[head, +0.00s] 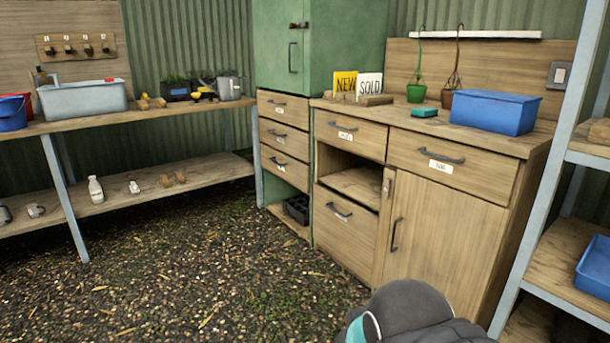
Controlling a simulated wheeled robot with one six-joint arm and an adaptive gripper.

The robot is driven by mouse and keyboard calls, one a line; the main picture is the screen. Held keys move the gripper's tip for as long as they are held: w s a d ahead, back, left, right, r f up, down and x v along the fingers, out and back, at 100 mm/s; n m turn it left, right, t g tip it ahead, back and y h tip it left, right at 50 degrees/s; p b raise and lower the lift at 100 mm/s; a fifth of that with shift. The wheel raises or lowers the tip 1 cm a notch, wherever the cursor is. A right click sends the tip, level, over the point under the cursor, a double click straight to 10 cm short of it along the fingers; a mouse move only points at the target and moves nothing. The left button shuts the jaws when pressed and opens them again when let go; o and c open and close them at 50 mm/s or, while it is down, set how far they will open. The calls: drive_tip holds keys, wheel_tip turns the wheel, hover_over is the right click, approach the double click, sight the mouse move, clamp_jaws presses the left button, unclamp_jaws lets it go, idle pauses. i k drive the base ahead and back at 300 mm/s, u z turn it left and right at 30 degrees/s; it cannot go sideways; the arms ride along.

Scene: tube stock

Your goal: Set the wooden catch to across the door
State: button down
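A small wooden catch (388,187) sits near the upper left corner of the wooden cupboard door (440,235), at the right of the open shelf space. It looks upright, along the door's edge; at this size I cannot tell how far it overlaps the door. The door looks closed and has a dark vertical handle (395,235) on its left side. My gripper is not in view; only a dark grey part of my arm with a teal ring shows at the bottom, in front of the cupboard's foot.
Drawers (452,168) sit above the door, under a worktop (480,140) with a blue bin (495,111). A metal-framed shelf rack (548,150) stands close on the right. The green cabinet (330,45) is behind. The gravel floor (215,265) at left is clear.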

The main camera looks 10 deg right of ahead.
sight(386, 193)
drive_tip(key=z, duration=1)
drive_tip(key=i, duration=0.2)
drive_tip(key=u, duration=0.2)
drive_tip(key=k, duration=0.55)
drive_tip(key=u, duration=0.75)
drive_tip(key=i, duration=1.25)
drive_tip(key=z, duration=0.5)
